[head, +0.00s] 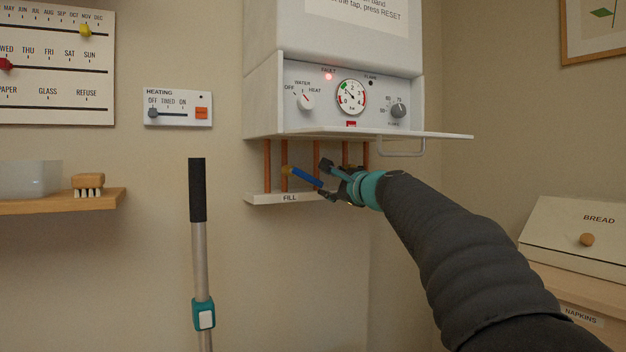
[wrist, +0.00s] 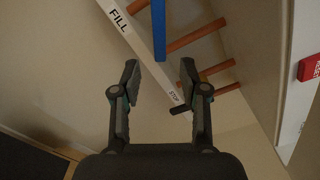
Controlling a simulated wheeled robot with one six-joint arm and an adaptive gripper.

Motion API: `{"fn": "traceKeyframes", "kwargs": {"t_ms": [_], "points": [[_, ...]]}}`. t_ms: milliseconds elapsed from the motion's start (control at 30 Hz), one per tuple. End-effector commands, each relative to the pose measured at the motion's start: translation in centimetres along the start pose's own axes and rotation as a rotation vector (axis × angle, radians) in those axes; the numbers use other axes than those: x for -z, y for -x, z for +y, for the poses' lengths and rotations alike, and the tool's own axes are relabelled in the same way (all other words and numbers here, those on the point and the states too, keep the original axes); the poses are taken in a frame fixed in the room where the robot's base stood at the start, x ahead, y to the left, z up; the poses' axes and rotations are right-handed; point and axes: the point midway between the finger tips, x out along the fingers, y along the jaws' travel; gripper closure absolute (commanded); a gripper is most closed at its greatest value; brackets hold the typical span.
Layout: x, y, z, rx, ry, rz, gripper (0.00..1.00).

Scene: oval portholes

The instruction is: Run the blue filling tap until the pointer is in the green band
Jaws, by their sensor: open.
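The blue filling tap lever (head: 306,178) slants down to the right from a brass fitting on a copper pipe, above the strip marked FILL (head: 290,198). In the wrist view the blue lever (wrist: 159,30) reaches in from the top, its end just ahead of the fingertips and between their lines. My gripper (head: 325,180) is open at the lever's free end, with nothing held; both fingers (wrist: 160,85) show apart in the wrist view. The round gauge (head: 351,97) is on the boiler panel; its pointer is too small to read surely against the green band.
A red lamp (head: 328,76) glows on the panel. The red reset button (head: 351,125) sits under the gauge, above the open flap (head: 430,135). Several copper pipes (wrist: 200,37) stand close around the tap. A black stop lever (wrist: 181,110) is near the right finger.

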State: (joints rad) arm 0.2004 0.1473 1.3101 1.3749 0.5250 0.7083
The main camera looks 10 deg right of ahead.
Motion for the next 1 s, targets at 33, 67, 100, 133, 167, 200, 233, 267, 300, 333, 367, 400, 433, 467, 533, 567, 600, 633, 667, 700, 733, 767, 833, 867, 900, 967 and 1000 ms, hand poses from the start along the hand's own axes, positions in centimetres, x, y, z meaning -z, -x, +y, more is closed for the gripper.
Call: {"fn": "traceKeyframes", "kwargs": {"t_ms": [33, 67, 100, 133, 167, 200, 233, 267, 300, 333, 367, 400, 433, 467, 533, 567, 600, 633, 667, 700, 733, 767, 833, 867, 900, 967, 1000], "points": [[-0.1, -1.1, -0.1, -0.003, -0.001, -0.001, 0.56], [-0.1, -1.7, -0.1, -0.003, 0.0, -0.002, 0.56], [-0.1, -2.5, -0.1, -0.003, -0.001, -0.001, 0.56], [-0.2, -3.0, -0.1, -0.002, 0.0, -0.002, 0.56], [-0.1, -3.6, -0.1, -0.003, 0.0, -0.001, 0.56], [-0.1, -4.3, -0.1, -0.002, 0.0, -0.001, 0.56], [-0.1, -4.8, -0.1, -0.003, 0.0, -0.001, 0.56], [-0.1, -5.3, -0.1, -0.003, 0.0, -0.001, 0.56], [-0.2, -5.9, -0.1, -0.003, 0.001, -0.001, 0.56], [-0.1, -6.3, -0.1, -0.003, 0.0, -0.001, 0.56], [-0.1, -6.7, -0.1, -0.002, 0.001, -0.001, 0.56], [-0.1, -7.2, -0.1, -0.002, 0.001, 0.0, 0.56], [-0.1, -7.5, -0.1, -0.002, 0.001, 0.0, 0.56], [-0.1, -7.8, -0.1, -0.002, 0.001, 0.0, 0.56], [-0.1, -8.3, -0.1, -0.001, 0.002, -0.001, 0.56], [-0.1, -8.5, 0.0, -0.002, 0.001, -0.001, 0.56], [-0.1, -8.7, 0.0, -0.002, 0.002, -0.001, 0.56], [-0.1, -8.8, 0.0, -0.002, 0.002, -0.001, 0.56], [-0.1, -8.8, 0.0, -0.002, 0.002, -0.001, 0.56], [-0.1, -8.9, 0.0, -0.001, 0.002, -0.001, 0.56], [-0.1, -8.9, 0.0, -0.001, 0.002, -0.001, 0.56], [-0.1, -8.9, 0.0, -0.001, 0.002, -0.001, 0.56], [-0.1, -8.9, 0.1, -0.001, 0.002, 0.0, 0.56], [0.0, -8.9, 0.1, -0.001, 0.002, 0.0, 0.56], [0.0, -8.9, 0.1, -0.001, 0.002, 0.0, 0.56], [0.0, -8.9, 0.1, -0.001, 0.002, 0.0, 0.59], [0.0, -8.9, 0.1, -0.001, 0.002, 0.0, 0.69]]}}
